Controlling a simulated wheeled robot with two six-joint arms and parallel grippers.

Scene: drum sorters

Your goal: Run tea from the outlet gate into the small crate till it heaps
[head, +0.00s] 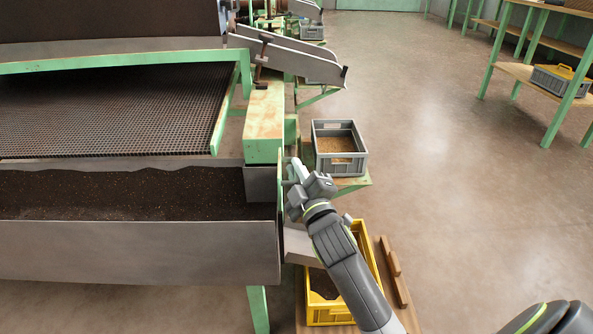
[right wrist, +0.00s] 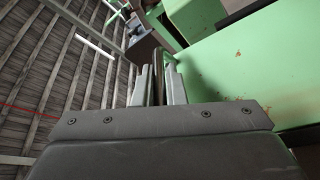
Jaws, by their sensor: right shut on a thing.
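My right gripper (head: 292,172) is at the right end of the tea trough, shut on the handle of the green outlet gate (head: 281,160). In the right wrist view its two pale fingers (right wrist: 160,85) close around a thin upright bar. Below the gate a metal spout (head: 299,245) slopes down over a yellow crate (head: 373,262). Dark tea lies in the yellow crate, but my arm hides much of the inside, so its level is hard to tell. The trough (head: 140,250) holds a long bed of dark tea. My left gripper is not in view.
A grey crate (head: 340,172) with brown tea stands on a small shelf right of the gate. A green rack (head: 512,70) with a grey crate stands at the far right. The floor between is clear.

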